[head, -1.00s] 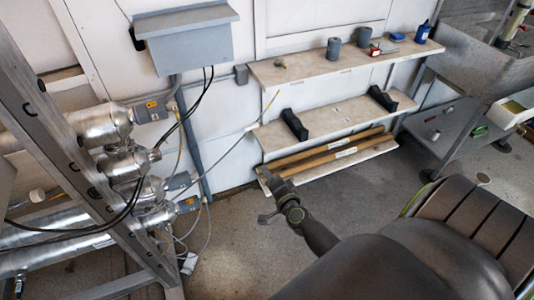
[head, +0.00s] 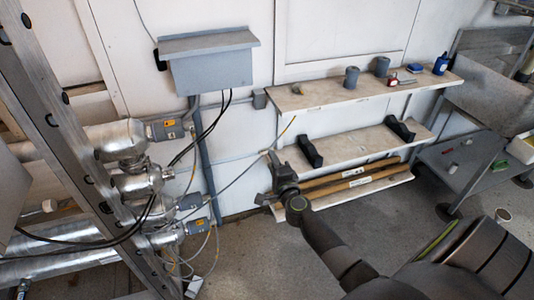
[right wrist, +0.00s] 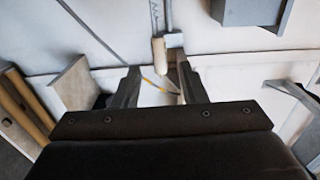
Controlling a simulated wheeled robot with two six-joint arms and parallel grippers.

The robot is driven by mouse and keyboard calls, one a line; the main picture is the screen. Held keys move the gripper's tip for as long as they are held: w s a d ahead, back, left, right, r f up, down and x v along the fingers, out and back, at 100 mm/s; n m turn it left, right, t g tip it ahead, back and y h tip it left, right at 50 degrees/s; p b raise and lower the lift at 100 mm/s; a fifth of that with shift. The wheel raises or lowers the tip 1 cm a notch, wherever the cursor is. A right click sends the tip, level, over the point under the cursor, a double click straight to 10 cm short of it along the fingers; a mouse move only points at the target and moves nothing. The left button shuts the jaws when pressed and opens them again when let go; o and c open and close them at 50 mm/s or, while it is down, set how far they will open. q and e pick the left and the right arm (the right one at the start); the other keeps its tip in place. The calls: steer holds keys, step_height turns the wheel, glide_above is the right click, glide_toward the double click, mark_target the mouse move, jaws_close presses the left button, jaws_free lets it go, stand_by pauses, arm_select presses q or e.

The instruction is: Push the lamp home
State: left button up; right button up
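Three silver reactor tubes (head: 128,185) lie at the left behind a metal ladder-like frame. Grey-blue end units with orange labels (head: 166,129) sit at their right ends, with cables attached. I cannot single out a lamp on them. Two long tan rods with white labels (head: 345,177) lie on the lowest shelf. My right gripper (head: 274,160) is raised at the left end of the shelves, apart from the tubes. In the right wrist view its fingers (right wrist: 157,88) are spread, with a thin yellow cable and pale wall showing between them. My left gripper is not in view.
A grey wall box (head: 212,70) hangs above the tubes. The wall shelves hold black supports (head: 309,151), dark cups (head: 351,78) and a blue bottle (head: 441,64). A metal bench (head: 490,80) stands at right. Loose cables hang beside the tubes. The floor (head: 250,255) between is clear.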

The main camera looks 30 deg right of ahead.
mark_target(266, 151)
steer(key=x, duration=0.5)
steer(key=shift+w+b, duration=0.25)
steer(key=shift+b, duration=0.15)
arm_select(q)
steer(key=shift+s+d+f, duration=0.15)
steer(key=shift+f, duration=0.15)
arm_select(e)
steer(key=shift+w+d, duration=0.1)
steer(key=shift+w, duration=0.25)
steer(key=shift+c, duration=0.5)
steer(key=c, duration=0.7)
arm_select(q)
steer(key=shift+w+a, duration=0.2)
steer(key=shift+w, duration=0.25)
arm_select(e)
jaws_close()
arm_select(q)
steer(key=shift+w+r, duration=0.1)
